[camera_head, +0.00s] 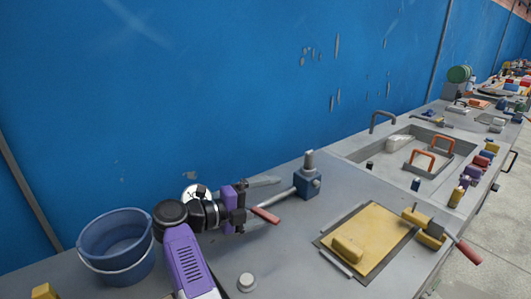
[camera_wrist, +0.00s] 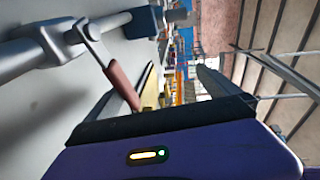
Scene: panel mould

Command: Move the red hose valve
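The hose valve has a red lever (camera_head: 265,215) on a grey pipe (camera_head: 280,199) that runs to a blue block (camera_head: 308,183) on the grey worktop. My purple and black gripper (camera_head: 244,206) is just left of the lever in the head view. In the wrist view the red lever (camera_wrist: 122,84) slants from a metal pivot down towards my left finger. My gripper (camera_wrist: 178,75) is open there, with a gap between its fingers. The lever's end is close to the left finger; I cannot tell whether they touch.
A blue bucket (camera_head: 117,245) stands at left. A blue wall (camera_head: 230,80) rises behind the worktop. A yellow panel (camera_head: 370,238) with yellow blocks and a red-handled tool (camera_head: 467,250) lies at right, before a sink (camera_head: 425,150). A round knob (camera_head: 246,281) is near the front.

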